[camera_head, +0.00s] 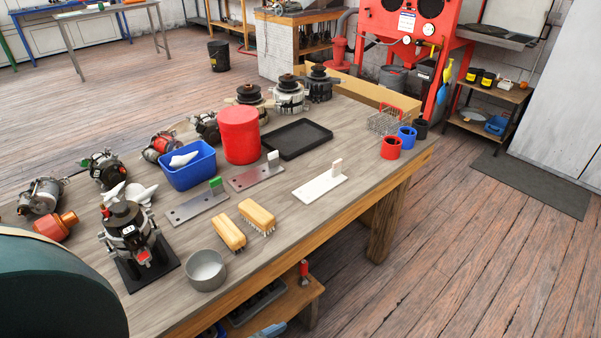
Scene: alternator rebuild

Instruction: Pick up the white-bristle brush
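Two brushes with tan wooden backs lie side by side on the workbench (305,222), near its front edge. One is the left brush (228,232), and the other is the right brush (257,215), slightly farther back. Short bristles show under both, facing down. The right brush's bristles look pale, but the bristles are too small to tell surely which brush is the white one. Neither of my grippers is in view, and nothing touches the brushes.
A grey metal bowl (206,270) stands just in front of the left brush. An alternator (130,232) on a black stand is to the left. Flat plates (197,206) lie behind the brushes. The bench right of them is clear. A dark green rounded shape fills the lower left corner.

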